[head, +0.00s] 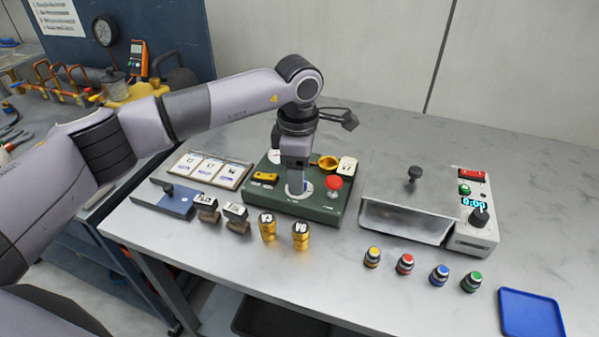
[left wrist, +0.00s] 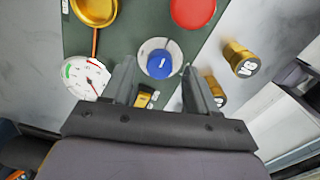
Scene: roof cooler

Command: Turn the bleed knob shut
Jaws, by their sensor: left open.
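The green box (head: 330,208) stands on the bench in the head view. On it are a red mushroom button (head: 333,184), a brass cup (head: 327,162), a yellow handle (head: 266,177) and a round gauge. In the left wrist view, a blue knob (left wrist: 161,64) with a white mark sits on a pale round plate (left wrist: 146,50); it seems to be the bleed knob. My left gripper (head: 296,188) points down over this knob, open. In the left wrist view its fingers (left wrist: 160,74) are on either side of the knob; contact cannot be told. My right gripper is out of view.
Brass pieces (head: 267,228), dark-handled stamps (head: 236,214) and a card tray (head: 211,167) surround the box's front and left. A grey sealer-like machine (head: 408,220) with a timer stands right. Several coloured caps (head: 405,264) and a blue tray (head: 531,314) lie at front right.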

